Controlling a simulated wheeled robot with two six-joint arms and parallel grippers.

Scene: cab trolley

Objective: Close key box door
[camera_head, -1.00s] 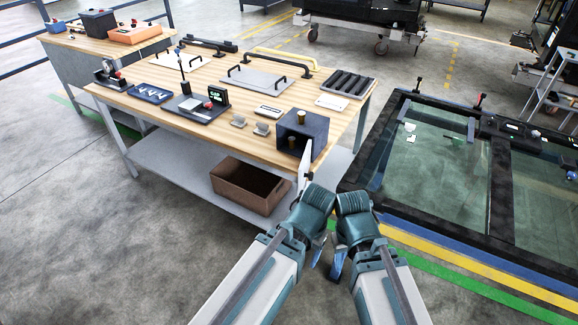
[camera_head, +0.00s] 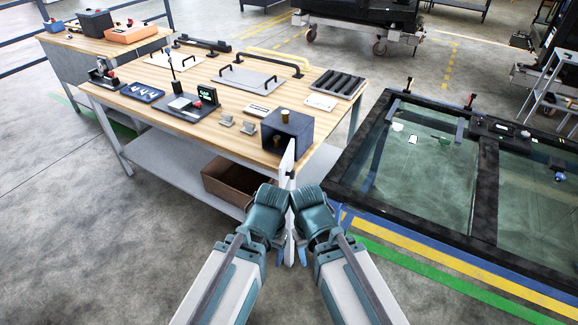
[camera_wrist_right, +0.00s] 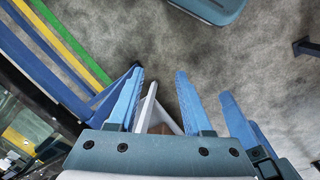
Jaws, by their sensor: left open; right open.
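The key box (camera_head: 297,134) is a dark blue open-fronted box at the near right corner of the wooden table. Its white door (camera_head: 287,164) stands open, seen nearly edge-on and pointing towards me. My left gripper (camera_head: 279,250) and right gripper (camera_head: 303,254) are close together below the box, on either side of the door's line. The wrists hide much of the fingers in the head view. In the right wrist view my right gripper (camera_wrist_right: 182,103) has its blue fingers apart, with a pale strip between them. I cannot tell whether either gripper touches the door.
The wooden table (camera_head: 235,103) carries handles, trays and small parts. A brown bin (camera_head: 226,182) sits on its lower shelf. A large black-framed glass panel (camera_head: 484,187) lies to the right. Open floor (camera_head: 90,240) is at the left.

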